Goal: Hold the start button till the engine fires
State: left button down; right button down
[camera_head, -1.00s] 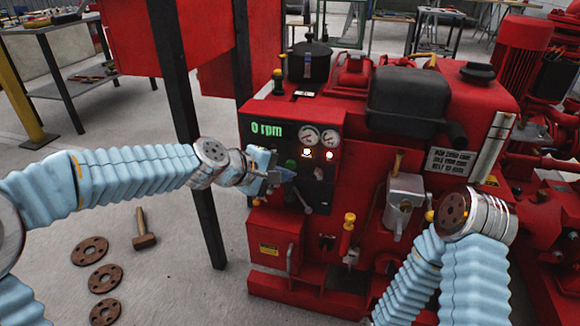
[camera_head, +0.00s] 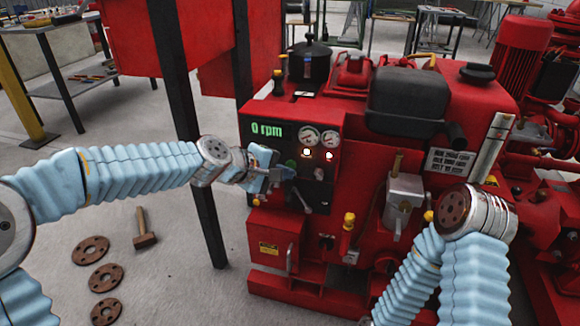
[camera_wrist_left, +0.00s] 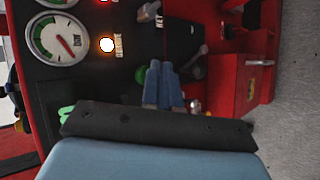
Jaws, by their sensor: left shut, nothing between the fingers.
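The control panel (camera_head: 270,150) on the red engine reads "0 rpm", with an amber lamp and a red lamp lit. A green button (camera_head: 291,163) sits on its lower part, also visible in the left wrist view (camera_wrist_left: 142,73). My left gripper (camera_head: 289,173) is shut and empty, its fingertips in front of the panel close beside the green button. In the left wrist view its blue fingers (camera_wrist_left: 160,67) are together and partly cover the button's edge. I cannot tell whether they touch it. My right arm comes in at the lower right; its gripper does not show.
A grey lever (camera_head: 302,200) is just below the fingertips. Two gauges (camera_head: 320,137) are above right. A yellow-topped handle (camera_head: 348,221) and a grey box (camera_head: 404,197) stand farther right. A hammer (camera_head: 143,228) and rusty flanges (camera_head: 104,277) lie on the floor.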

pick_arm(q)
jog(key=shift+w+d, duration=0.1)
jog(key=shift+w, duration=0.3)
dwell(3.0)
jog(key=shift+s+a+b, duration=0.25)
jog(key=shift+s+b, duration=0.1)
jog(key=shift+s, duration=0.45)
jog(key=s+b, duration=0.1)
jog(key=s+a+b, duration=0.1)
jog(key=s, duration=0.1)
jog(key=s+b, duration=0.1)
jog(key=shift+s+a, duration=0.3)
jog(key=shift+s, duration=0.1)
